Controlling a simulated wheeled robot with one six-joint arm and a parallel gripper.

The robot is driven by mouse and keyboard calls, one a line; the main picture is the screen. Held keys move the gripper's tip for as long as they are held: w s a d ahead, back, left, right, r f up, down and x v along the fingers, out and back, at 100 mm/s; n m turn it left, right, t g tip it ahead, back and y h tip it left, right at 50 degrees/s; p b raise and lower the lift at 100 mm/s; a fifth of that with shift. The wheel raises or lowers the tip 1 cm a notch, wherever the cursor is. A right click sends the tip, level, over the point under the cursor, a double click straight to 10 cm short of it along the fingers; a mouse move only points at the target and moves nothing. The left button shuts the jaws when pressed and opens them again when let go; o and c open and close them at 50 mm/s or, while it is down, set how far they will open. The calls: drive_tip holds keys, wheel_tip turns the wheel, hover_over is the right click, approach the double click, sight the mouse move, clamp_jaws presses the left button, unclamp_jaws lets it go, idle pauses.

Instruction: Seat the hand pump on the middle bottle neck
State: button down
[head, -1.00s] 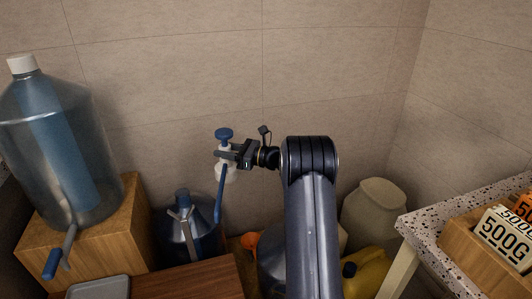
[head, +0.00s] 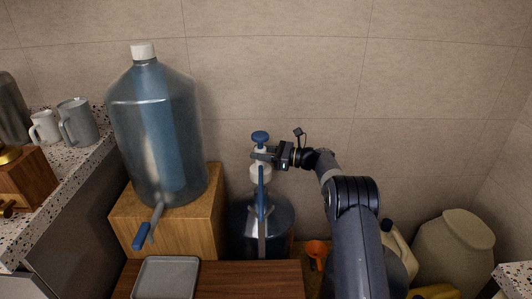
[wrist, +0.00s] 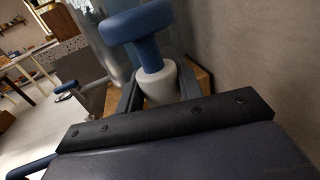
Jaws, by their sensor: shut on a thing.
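The hand pump (head: 261,172) has a blue knob on top, a white body and a blue spout hanging down. My gripper (head: 264,156) is shut on the pump just below its knob and holds it roughly upright. The wrist view shows the blue knob (wrist: 137,24) and the white collar (wrist: 160,86) between the fingers. The middle bottle (head: 280,222) is translucent blue and stands low behind the wooden board. In the head view the pump lies directly above this bottle. The spout covers its neck, so I cannot tell the gap or alignment.
A large white-capped bottle (head: 155,125) with a blue-handled tap stands on a wooden box (head: 205,222) at left. A grey tray (head: 166,279) lies on a brown board (head: 240,279) in front. An orange funnel (head: 317,250) and a beige jug (head: 455,250) stand right.

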sight(266, 165)
drive_tip(key=shift+r, duration=0.1)
drive_tip(key=shift+f+b, duration=1.1)
drive_tip(key=shift+f, duration=1.35)
drive_tip(key=shift+f, duration=0.1)
drive_tip(key=shift+f+b, duration=0.8)
drive_tip(key=shift+f, duration=0.5)
drive_tip(key=shift+f, duration=0.1)
drive_tip(key=shift+f+b, duration=0.6)
drive_tip(key=shift+f, duration=0.15)
drive_tip(key=shift+f, duration=0.2)
drive_tip(key=c, duration=0.9)
unclamp_jaws()
drive_tip(key=shift+o, duration=0.5)
